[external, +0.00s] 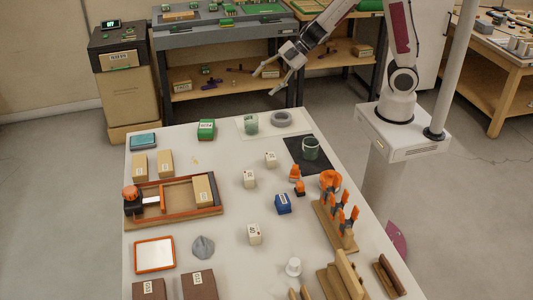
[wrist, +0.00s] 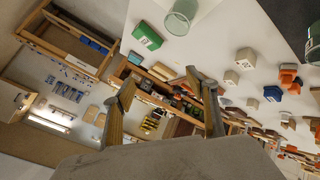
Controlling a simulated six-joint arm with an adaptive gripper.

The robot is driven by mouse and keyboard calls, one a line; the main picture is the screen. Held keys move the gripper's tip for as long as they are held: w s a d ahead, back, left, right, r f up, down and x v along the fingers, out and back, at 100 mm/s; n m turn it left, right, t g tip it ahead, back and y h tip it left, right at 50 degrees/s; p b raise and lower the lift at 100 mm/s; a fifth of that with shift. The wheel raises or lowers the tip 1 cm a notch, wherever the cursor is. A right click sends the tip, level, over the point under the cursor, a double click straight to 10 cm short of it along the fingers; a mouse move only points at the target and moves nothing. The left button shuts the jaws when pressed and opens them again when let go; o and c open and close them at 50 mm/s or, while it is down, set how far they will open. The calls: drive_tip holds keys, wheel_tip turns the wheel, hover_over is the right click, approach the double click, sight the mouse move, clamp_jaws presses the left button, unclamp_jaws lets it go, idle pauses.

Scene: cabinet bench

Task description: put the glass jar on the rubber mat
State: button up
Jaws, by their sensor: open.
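A clear greenish glass jar (external: 251,123) stands upright on a pale sheet at the far edge of the bench. It also shows at the top of the wrist view (wrist: 183,14). The black rubber mat (external: 293,144) lies to its right and nearer, with a dark green cup-like vessel (external: 310,149) on it. The mat and vessel are partly cut off in the wrist view. My gripper (external: 265,83) is open and empty, raised above and beyond the far edge of the bench, apart from the jar. Both fingers show spread in the wrist view (wrist: 160,82).
A grey ring (external: 282,118) lies on the pale sheet (external: 241,130) right of the jar. A green box (external: 206,129) stands to the left. Small cream blocks (external: 270,159) and orange pieces (external: 295,173) are nearer. The bench between green box and cream blocks is clear.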

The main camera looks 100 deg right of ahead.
drive_tip(key=s+a+r+m+g+h, duration=0.15)
drive_tip(key=s+r+m+h, duration=0.35)
drive_tip(key=s+r, duration=0.5)
drive_tip(key=s+a+m+g+y, duration=0.2)
drive_tip(key=s+a+m+y, duration=0.2)
drive_tip(key=s+a, duration=1)
drive_tip(key=s, duration=0.3)
drive_tip(key=shift+s+g+y, duration=0.2)
drive_tip(key=shift+g+y, duration=0.1)
drive_tip(key=shift+g, duration=0.05)
idle(5.0)
